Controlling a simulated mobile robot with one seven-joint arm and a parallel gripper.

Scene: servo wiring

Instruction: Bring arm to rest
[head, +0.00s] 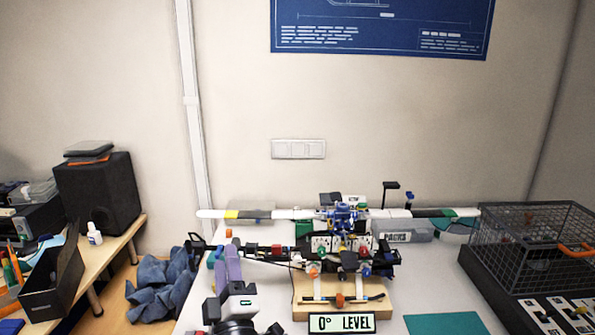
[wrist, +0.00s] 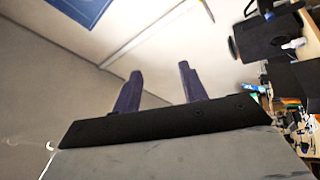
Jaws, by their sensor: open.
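My gripper (head: 228,265) shows at the lower middle of the head view, with its purple fingers pointing up. It is left of the helicopter model (head: 341,240) on the white table, and its fingers overlap the model's left end in the picture. In the wrist view the two purple fingers of my gripper (wrist: 158,92) stand apart with nothing between them. Behind them is only wall. The gap between fingertips and model cannot be told.
A wire cage (head: 535,240) stands at the right. A "0° LEVEL" sign (head: 341,322) is in front of the wooden base (head: 310,312). A teal mat (head: 443,323) lies at the front right. A side desk with a black speaker (head: 97,195) is at the left.

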